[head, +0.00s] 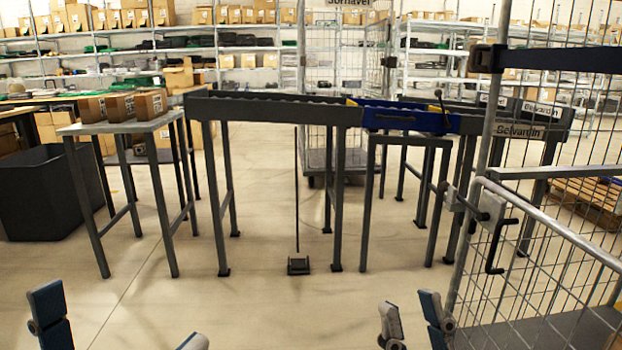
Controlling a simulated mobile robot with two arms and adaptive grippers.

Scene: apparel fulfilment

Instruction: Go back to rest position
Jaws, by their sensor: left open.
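My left gripper (118,318) shows at the bottom left of the head view. Its two fingers are wide apart, with only bare floor between them, so it is open and empty. My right gripper (410,310) shows at the bottom, right of the middle. Its two fingertips stand close together with a narrow gap between them, and the rest is cut off by the frame edge. I see nothing held in it, but I cannot tell how far it is open. Both grippers are apart from the furniture.
A wire cage trolley (560,255) stands close on the right, near my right gripper. A conveyor (270,108) on dark legs crosses ahead. A table (128,128) with cardboard boxes (120,105) and a black bin (40,195) stand at the left.

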